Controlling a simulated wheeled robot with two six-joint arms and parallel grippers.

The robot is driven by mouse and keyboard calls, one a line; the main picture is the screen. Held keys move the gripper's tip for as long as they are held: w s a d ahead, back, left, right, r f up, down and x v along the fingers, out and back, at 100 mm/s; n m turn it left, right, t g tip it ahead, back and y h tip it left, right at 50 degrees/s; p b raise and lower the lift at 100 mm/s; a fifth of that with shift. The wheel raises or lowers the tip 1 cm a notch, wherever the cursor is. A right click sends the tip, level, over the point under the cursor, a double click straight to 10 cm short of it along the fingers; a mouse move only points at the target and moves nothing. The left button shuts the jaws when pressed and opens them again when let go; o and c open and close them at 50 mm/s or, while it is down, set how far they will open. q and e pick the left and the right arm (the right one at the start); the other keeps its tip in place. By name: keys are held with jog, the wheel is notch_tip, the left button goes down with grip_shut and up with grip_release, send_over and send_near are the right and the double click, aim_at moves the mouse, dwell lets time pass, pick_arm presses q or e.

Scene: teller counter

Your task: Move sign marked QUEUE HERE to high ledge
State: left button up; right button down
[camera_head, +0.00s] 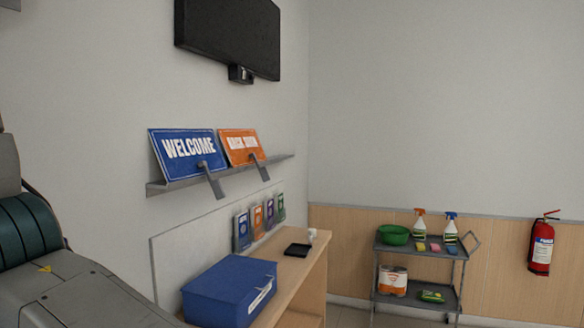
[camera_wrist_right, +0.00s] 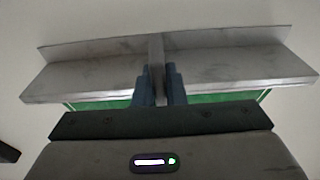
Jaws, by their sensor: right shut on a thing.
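In the right wrist view, my right gripper (camera_wrist_right: 160,84) is shut on a narrow grey upright handle (camera_wrist_right: 156,50). A green panel with a pale edge line (camera_wrist_right: 98,104) shows partly behind the gripper; it looks like the held sign, but no lettering is visible. A grey ledge (camera_wrist_right: 85,76) with a raised back lip lies just beyond the fingers; whether the sign touches it, I cannot tell. In the head view, a grey wall ledge (camera_head: 280,160) bears a blue WELCOME sign (camera_head: 183,147) and an orange sign (camera_head: 239,143). Neither gripper shows there.
Below the ledge, a wooden counter (camera_head: 300,262) carries a blue box (camera_head: 222,290), a black tray (camera_head: 297,249) and several leaflet holders. A wall screen (camera_head: 230,35) hangs above.

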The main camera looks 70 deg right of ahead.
jog(key=c, duration=0.9)
grip_release()
jog(key=shift+s+f+b, duration=0.2)
jog(key=shift+s+b, duration=0.2)
jog(key=shift+b, duration=0.05)
jog(key=s+b, duration=0.3)
jog(key=s, duration=0.2)
jog(key=s+f+b, duration=0.1)
jog(key=s+b, duration=0.1)
jog(key=s, duration=0.1)
jog(key=shift+s+b, duration=0.1)
jog(key=shift+b, duration=0.25)
dwell(0.5)
dwell(0.6)
